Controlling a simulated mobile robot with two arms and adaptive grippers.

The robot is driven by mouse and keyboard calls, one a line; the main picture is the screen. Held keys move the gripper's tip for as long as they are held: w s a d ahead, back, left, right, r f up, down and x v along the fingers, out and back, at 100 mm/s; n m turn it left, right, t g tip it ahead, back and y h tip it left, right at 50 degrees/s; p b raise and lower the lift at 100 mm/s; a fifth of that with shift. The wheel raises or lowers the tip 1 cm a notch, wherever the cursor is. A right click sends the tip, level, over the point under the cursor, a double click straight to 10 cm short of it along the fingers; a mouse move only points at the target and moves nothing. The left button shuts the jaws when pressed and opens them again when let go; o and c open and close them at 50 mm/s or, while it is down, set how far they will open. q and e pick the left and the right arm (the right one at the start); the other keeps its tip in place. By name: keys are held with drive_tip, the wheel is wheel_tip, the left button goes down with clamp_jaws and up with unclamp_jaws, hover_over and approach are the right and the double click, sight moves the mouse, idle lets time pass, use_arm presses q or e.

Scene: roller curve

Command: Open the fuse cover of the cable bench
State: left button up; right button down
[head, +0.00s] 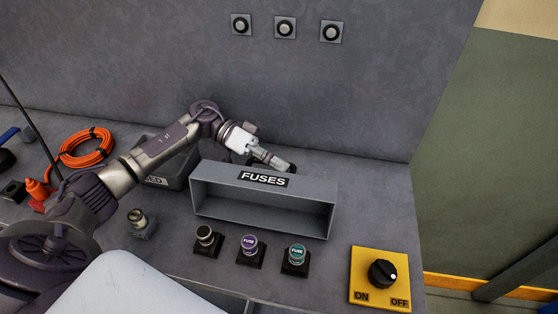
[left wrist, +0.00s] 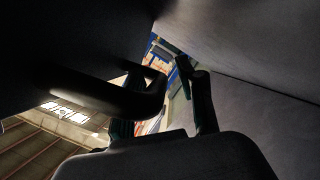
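The fuse cover (head: 208,193) is a long grey box lid with a black FUSES label. In the head view it stands behind a row of fuses, its hollow side facing the front. The fuses are a black-topped one (head: 205,237), a purple one (head: 249,243) and a teal one (head: 297,252), all uncovered. My left gripper (head: 284,166) is just behind the cover's top edge; I cannot tell whether it touches. The left wrist view shows a gap between its fingers (left wrist: 178,92), with nothing held there. My right gripper is out of view.
A yellow ON/OFF switch plate (head: 367,290) is at the front right. A grey bin (head: 176,170), partly behind my left arm, and a small metal-topped part (head: 138,221) are left of the cover. An orange cable coil (head: 88,147) lies far left. The bench right of the cover is clear.

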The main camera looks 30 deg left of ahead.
use_arm(q)
drive_tip(key=shift+c, duration=0.2)
clamp_jaws()
drive_tip(key=shift+r, duration=0.1)
drive_tip(key=r+p, duration=0.1)
drive_tip(key=p, duration=0.1)
drive_tip(key=s+r+m+p, duration=0.1)
drive_tip(key=p, duration=0.2)
drive_tip(key=shift+d+r+t, duration=0.15)
drive_tip(key=shift+r+t, duration=0.15)
drive_tip(key=shift+r, duration=0.1)
drive_tip(key=shift+s+p, duration=0.25)
drive_tip(key=shift+p, duration=0.45)
drive_tip(key=shift+f, duration=0.1)
